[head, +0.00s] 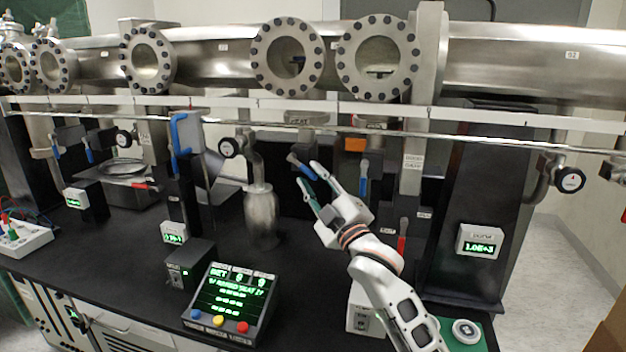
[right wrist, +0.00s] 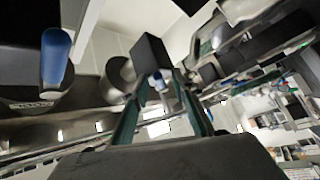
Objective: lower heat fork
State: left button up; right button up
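A label that appears to read HEAT (head: 297,119) is on the frame below the metal tube. Below it a lever with a blue handle (head: 299,164) sticks out, tilted; I take it for the heat fork. My right gripper (head: 309,178) is close to this handle, fingers spread. Whether they touch it is unclear. In the right wrist view the right gripper (right wrist: 162,110) is open, with a dark block (right wrist: 151,56) beyond its tips. A blue handle (right wrist: 56,56) is at the upper left, outside the fingers. My left gripper is not in view.
Another blue-handled lever (head: 363,180) hangs just right of my right gripper. A metal vessel (head: 261,217) stands to its left. A lit control box (head: 230,304) is at the front of the black bench. A red handle (head: 402,240) is at right.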

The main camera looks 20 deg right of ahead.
jog(key=v, duration=1.2)
jog(key=shift+s+r, duration=0.1)
jog(key=shift+r, duration=0.05)
